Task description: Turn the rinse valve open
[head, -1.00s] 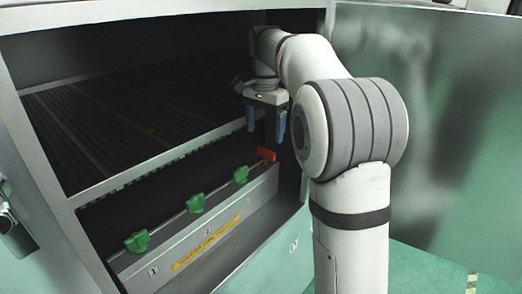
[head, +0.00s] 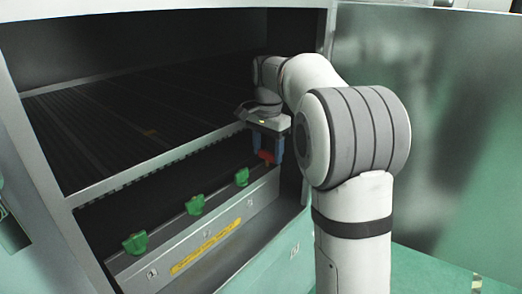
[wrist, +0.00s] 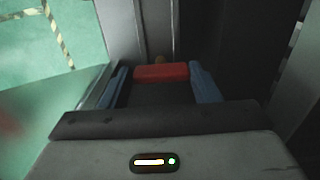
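The red valve handle (head: 266,156) is at the right end of a row of valves on the grey panel in the cabinet's lower bay. My gripper (head: 267,160) points down over it, with one blue finger on each side. In the wrist view the red handle (wrist: 161,72) lies crosswise between the two blue fingertips of my gripper (wrist: 160,76). A small gap seems to show on each side, so the fingers look open around the handle. Which of the valves is the rinse valve cannot be read from labels here.
Three green valve handles (head: 195,205) stand to the left on the same panel, above a yellow label strip (head: 206,246). A slatted shelf (head: 120,130) lies above the bay. The cabinet's side wall is close on the right. An open metal door (head: 430,130) stands further right.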

